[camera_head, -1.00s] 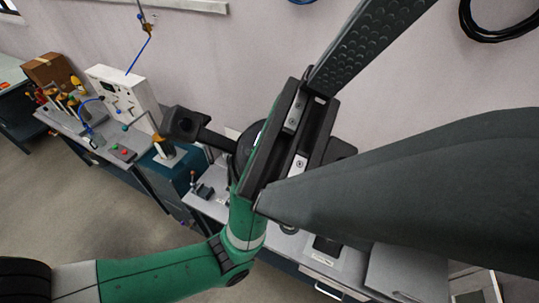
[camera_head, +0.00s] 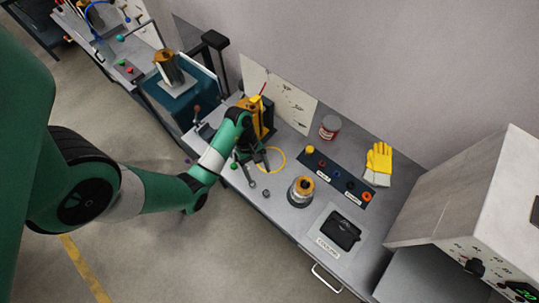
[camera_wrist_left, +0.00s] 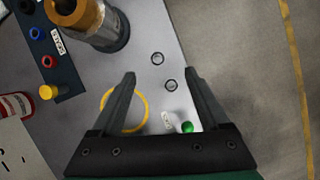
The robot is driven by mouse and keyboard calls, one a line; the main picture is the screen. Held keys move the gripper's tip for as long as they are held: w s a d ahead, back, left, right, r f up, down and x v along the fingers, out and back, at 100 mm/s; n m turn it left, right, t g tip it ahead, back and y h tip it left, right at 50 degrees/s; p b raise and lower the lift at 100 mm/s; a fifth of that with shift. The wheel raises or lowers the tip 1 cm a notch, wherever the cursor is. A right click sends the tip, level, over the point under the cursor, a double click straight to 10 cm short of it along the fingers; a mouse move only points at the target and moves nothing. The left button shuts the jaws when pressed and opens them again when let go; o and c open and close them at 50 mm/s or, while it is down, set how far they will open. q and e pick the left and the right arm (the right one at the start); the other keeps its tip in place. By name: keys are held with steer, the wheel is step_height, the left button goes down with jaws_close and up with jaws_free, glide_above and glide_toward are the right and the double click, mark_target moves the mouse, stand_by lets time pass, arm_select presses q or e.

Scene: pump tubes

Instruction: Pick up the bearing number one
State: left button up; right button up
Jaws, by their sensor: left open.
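Two small grey ring-shaped bearings lie on the grey workbench: one (camera_head: 253,184) close to my left gripper, the other (camera_head: 266,194) a little farther. I cannot tell which is number one. My left gripper (camera_head: 259,170) is above the bench, open and empty. In the left wrist view, the nearer bearing (camera_wrist_left: 171,85) appears between the open fingertips (camera_wrist_left: 160,75), below them and not touched. The other bearing (camera_wrist_left: 157,58) is just beyond the tips. My right gripper is not in view.
A yellow ring (camera_head: 271,160) lies under the gripper. A metal-and-copper cylinder (camera_head: 300,191) stands close by. A dark strip of coloured parts (camera_head: 338,181), a red-grey can (camera_head: 329,127), yellow gloves (camera_head: 379,161) and a black tray (camera_head: 341,232) occupy the right. A green piece (camera_wrist_left: 187,127) is near one finger.

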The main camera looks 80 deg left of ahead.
arm_select(q)
steer(key=b, duration=0.8)
glide_above(265, 192)
steer(key=a, duration=0.3)
steer(key=f, duration=0.6)
steer(key=s+f, duration=0.1)
steer(key=f, duration=0.2)
steer(key=shift+d+f, duration=0.2)
steer(key=shift+w+d+f, duration=0.15)
steer(key=shift+d+f, duration=0.05)
steer(key=shift+f, duration=0.05)
steer(key=b+x, duration=0.2)
steer(key=x, duration=0.3)
steer(key=shift+a, duration=0.1)
jaws_close()
